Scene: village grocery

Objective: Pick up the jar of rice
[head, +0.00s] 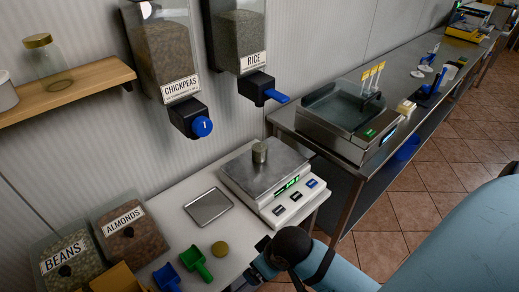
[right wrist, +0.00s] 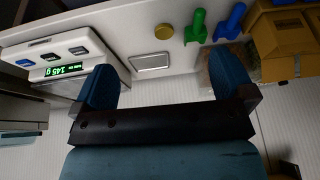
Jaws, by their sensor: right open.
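I cannot make out a jar that clearly holds rice. A clear glass jar (head: 43,62) with a gold lid stands on the wooden shelf; it looks empty. A small grey-brown cylinder (head: 260,152) stands on the scale (head: 262,172); it is too small to tell what it is. A loose round gold lid (head: 220,248) lies on the counter and also shows in the right wrist view (right wrist: 163,31). My right gripper (right wrist: 160,88) is open with nothing between its fingers. In the head view it is low over the counter's front, partly hidden by its wrist. My left gripper is out of view.
The scale's display (right wrist: 64,70) reads 145 g. A metal tray (head: 208,206), green scoop (head: 196,262), blue scoop (head: 167,278), beans bin (head: 68,262) and almonds bin (head: 130,235) are on the counter. Chickpeas (head: 165,55) and rice (head: 238,35) dispensers hang above.

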